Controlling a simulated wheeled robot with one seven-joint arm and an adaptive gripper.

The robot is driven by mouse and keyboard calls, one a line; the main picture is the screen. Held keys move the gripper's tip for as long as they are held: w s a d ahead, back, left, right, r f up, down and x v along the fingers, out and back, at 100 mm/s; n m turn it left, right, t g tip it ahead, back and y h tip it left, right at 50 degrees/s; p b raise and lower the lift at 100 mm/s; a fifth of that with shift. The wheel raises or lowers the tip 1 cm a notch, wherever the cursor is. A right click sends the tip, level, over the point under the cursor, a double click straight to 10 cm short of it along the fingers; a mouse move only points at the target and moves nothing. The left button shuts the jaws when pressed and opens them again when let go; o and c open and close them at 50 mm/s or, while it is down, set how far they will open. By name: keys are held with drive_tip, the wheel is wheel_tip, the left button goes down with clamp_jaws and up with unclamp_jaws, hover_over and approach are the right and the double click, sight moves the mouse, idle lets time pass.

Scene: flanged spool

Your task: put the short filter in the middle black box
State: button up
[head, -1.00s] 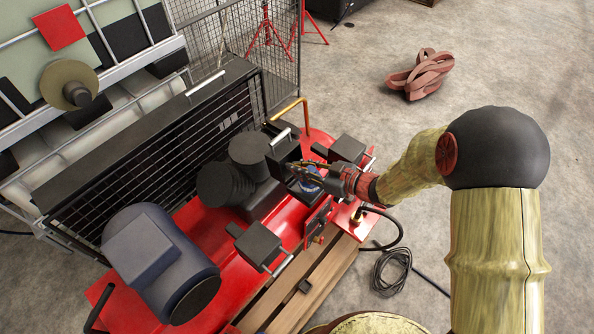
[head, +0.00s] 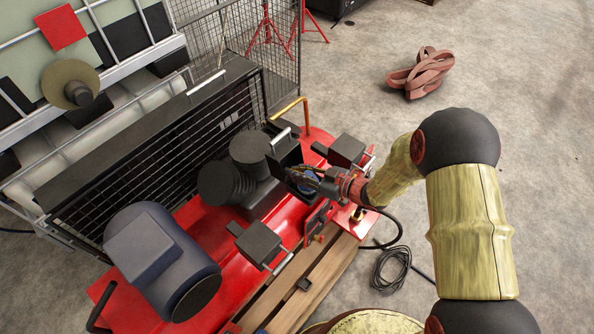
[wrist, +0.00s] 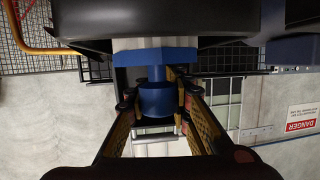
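The short filter is a white cylinder with a blue cap and narrower blue knob (wrist: 157,98) in the wrist view. In the head view only a small blue patch of it (head: 308,189) shows beside my gripper (head: 303,175). My gripper's yellow-and-black fingers (wrist: 157,108) straddle the knob and appear closed on it. The middle black box (head: 286,151) has its handled lid raised. The filter is at its opening, its white end up against dark surfaces in the wrist view. How deep it sits is hidden.
Two other black boxes with handles stand on the red machine, one to the left (head: 258,245) and one to the right (head: 347,151). A black ribbed pump (head: 226,183) and a yellow pipe (head: 290,107) are close by. Open floor lies to the right.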

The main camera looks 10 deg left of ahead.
drive_tip(key=o, duration=0.5)
drive_tip(key=shift+o, duration=0.2)
drive_tip(key=shift+d+r, duration=0.15)
drive_tip(key=shift+r, duration=0.05)
drive_tip(key=b+v, duration=0.1)
drive_tip(key=v, duration=1)
drive_tip(key=shift+s+d, duration=0.15)
drive_tip(key=shift+d, duration=0.15)
